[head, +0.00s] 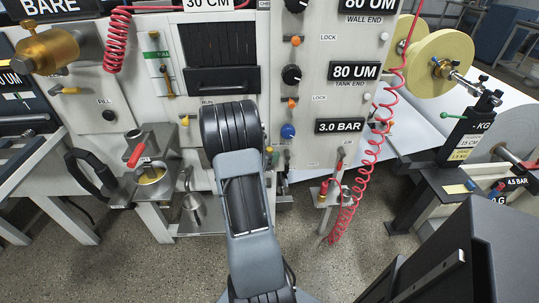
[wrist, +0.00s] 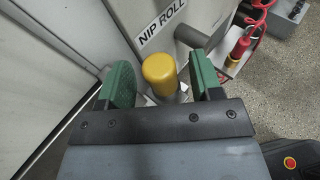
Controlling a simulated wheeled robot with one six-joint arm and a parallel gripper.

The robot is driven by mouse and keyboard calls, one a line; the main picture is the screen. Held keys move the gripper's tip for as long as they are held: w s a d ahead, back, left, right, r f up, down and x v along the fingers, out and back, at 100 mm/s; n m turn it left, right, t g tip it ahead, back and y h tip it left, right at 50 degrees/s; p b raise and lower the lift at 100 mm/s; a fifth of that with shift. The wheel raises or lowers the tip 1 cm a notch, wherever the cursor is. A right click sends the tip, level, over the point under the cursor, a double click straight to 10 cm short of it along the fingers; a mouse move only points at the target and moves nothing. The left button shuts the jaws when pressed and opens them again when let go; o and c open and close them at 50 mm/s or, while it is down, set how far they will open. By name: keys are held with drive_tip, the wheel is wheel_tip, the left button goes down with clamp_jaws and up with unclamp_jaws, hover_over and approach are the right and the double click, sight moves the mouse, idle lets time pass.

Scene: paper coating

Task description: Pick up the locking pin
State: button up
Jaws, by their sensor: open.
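A yellow round-capped peg (wrist: 159,74), which looks like the locking pin, stands beside the NIP ROLL label in the wrist view. My gripper (wrist: 161,80) is open, with one green finger on each side of the yellow cap. Gaps show between the cap and both fingers, so it is not held. The peg's lower part is hidden behind the gripper body. In the head view my arm covers the middle of the machine, and I cannot make out the gripper or this peg there.
The white machine panel (head: 330,60) stands close in front of my arm. A red coiled hose (head: 370,150) hangs to its right. A red-and-yellow fitting (wrist: 240,50) sits on a bracket right of the gripper.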

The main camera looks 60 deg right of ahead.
drive_tip(key=shift+s+d+f, duration=0.1)
drive_tip(key=shift+d, duration=0.15)
drive_tip(key=c, duration=1)
